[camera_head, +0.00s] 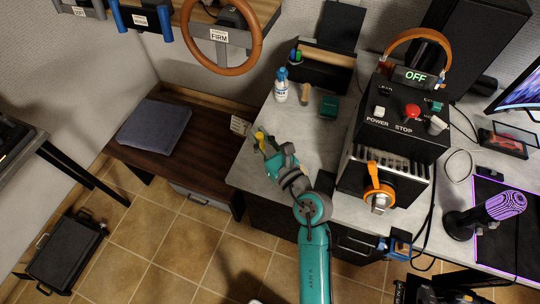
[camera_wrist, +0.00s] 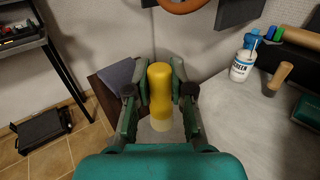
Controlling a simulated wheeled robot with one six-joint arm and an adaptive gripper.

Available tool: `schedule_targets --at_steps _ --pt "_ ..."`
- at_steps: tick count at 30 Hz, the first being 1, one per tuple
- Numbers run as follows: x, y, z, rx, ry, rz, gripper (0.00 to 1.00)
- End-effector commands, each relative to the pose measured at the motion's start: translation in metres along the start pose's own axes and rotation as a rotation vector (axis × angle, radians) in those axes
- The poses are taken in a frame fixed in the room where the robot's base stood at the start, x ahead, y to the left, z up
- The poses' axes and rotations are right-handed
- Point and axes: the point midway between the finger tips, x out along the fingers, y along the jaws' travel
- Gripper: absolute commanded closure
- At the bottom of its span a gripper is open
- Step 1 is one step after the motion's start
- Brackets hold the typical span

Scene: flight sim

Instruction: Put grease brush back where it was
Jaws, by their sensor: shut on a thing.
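My gripper (camera_head: 268,147) is shut on a yellow-handled tool, which looks like the grease brush (camera_head: 260,138). It is near the left edge of the grey workbench (camera_head: 262,117), seemingly raised above it. In the wrist view my gripper (camera_wrist: 160,75) has one finger on each side of the yellow brush (camera_wrist: 160,92). The brush stands roughly upright in that picture, with a paler part at its lower end. My fingers hide part of its sides.
A white-and-blue bottle (camera_head: 281,86), a wooden-handled tool (camera_head: 305,95) and a green box (camera_head: 329,106) stand at the bench's back. A black control box (camera_head: 400,112) is to the right. A dark wooden bench (camera_head: 170,160) with a folded grey cloth (camera_head: 154,125) lies left.

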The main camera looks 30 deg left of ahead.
Motion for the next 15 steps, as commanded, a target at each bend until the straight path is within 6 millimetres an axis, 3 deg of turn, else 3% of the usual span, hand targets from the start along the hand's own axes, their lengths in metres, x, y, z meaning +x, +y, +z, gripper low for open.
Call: schedule_targets --at_steps 9,15 --pt "0.0 0.0 -0.048 0.003 0.004 -0.001 1.0" --pt "0.0 0.0 -0.065 0.001 0.001 0.0 1.0"
